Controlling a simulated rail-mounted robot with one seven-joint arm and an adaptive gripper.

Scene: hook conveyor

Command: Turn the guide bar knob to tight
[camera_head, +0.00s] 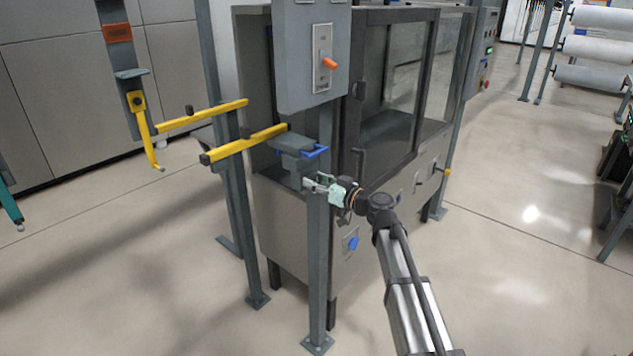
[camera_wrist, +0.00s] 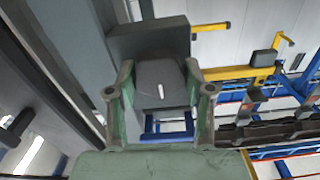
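My gripper (camera_wrist: 161,98) shows in the wrist view with its two green-and-grey fingers apart. Between them is a dark grey rounded knob (camera_wrist: 160,78) with a short white mark, which appears to be the guide bar knob. I cannot tell whether the fingers touch it. In the head view, my gripper (camera_head: 313,185) is just below the grey guide bar housing (camera_head: 290,143), beside the grey post; the knob cannot be made out there. Yellow guide bars (camera_head: 240,146) extend left from the housing and also show in the wrist view (camera_wrist: 238,73).
A blue handle (camera_head: 314,153) is on the housing. A grey panel with an orange switch (camera_head: 329,63) hangs above. A blue knob (camera_head: 353,243) is on the cabinet below. A yellow hook (camera_head: 150,140) hangs at left. The upright post (camera_head: 318,260) stands close to my gripper.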

